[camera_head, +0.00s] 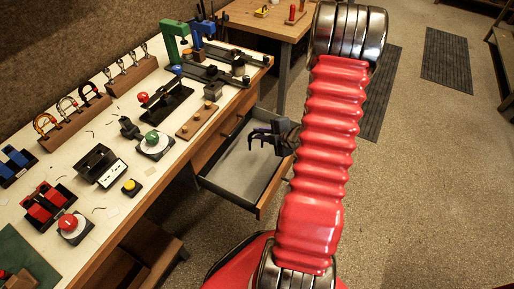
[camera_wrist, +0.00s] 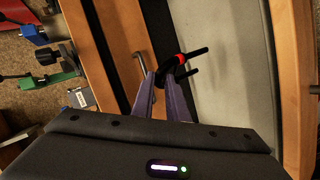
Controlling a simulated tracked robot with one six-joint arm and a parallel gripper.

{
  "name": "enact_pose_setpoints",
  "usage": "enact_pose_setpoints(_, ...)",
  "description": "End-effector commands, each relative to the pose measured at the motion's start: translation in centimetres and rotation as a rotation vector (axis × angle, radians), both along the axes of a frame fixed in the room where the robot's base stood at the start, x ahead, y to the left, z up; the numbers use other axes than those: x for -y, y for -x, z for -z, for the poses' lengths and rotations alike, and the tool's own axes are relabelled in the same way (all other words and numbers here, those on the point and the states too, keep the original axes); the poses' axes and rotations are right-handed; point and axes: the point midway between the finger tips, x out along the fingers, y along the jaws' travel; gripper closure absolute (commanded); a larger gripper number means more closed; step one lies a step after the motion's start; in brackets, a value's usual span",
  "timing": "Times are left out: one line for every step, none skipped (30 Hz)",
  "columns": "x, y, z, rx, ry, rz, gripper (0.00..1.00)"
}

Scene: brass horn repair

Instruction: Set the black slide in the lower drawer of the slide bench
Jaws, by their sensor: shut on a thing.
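My gripper (camera_head: 272,137) is over the open lower drawer (camera_head: 236,177) of the slide bench (camera_head: 100,236). In the wrist view my gripper (camera_wrist: 164,78) is shut on the black slide (camera_wrist: 196,52), which has two prongs and a red band. The slide sticks out beyond the fingertips over the grey drawer floor (camera_wrist: 222,85), pointing to the right. It looks held above the floor, but its height is hard to tell. The visible drawer floor is empty. The fingers hide part of the slide.
The bench top carries a green clamp stand (camera_head: 172,42), a blue stand (camera_head: 201,32), a red slide block (camera_head: 44,203) and several small fixtures. Closed drawer fronts (camera_head: 222,135) lie above the open drawer.

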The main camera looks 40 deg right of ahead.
Motion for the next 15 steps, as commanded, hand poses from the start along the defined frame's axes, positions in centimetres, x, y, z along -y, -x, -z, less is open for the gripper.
enact_pose_setpoints(0.0, 0.0, 0.8, -0.001, -0.003, 0.002, 1.0)
enact_pose_setpoints(0.0, 0.0, 1.1, -0.001, -0.003, 0.001, 1.0)
enact_pose_setpoints(0.0, 0.0, 1.6, 0.0, -0.002, 0.0, 1.0)
enact_pose_setpoints(0.0, 0.0, 1.9, 0.0, -0.003, 0.001, 1.0)
enact_pose_setpoints(0.0, 0.0, 2.2, 0.0, -0.003, 0.002, 1.0)
enact_pose_setpoints(0.1, 0.0, 2.5, 0.001, -0.002, 0.001, 1.0)
enact_pose_setpoints(0.1, 0.0, 2.7, 0.001, -0.002, 0.001, 1.0)
enact_pose_setpoints(0.1, 0.0, 2.9, 0.001, -0.002, 0.001, 1.0)
enact_pose_setpoints(0.1, 0.0, 3.0, 0.001, 0.0, 0.002, 1.0)
enact_pose_setpoints(0.1, 0.0, 3.0, 0.001, 0.0, 0.002, 1.0)
enact_pose_setpoints(0.1, 0.0, 3.1, 0.001, 0.0, 0.002, 1.0)
enact_pose_setpoints(0.1, 0.0, 3.1, 0.002, 0.001, 0.001, 1.0)
enact_pose_setpoints(0.1, 0.0, 3.0, 0.002, 0.001, 0.001, 1.0)
enact_pose_setpoints(0.1, 0.0, 3.0, 0.002, 0.001, 0.001, 1.0)
enact_pose_setpoints(0.1, 0.0, 3.0, 0.002, 0.001, 0.001, 1.0)
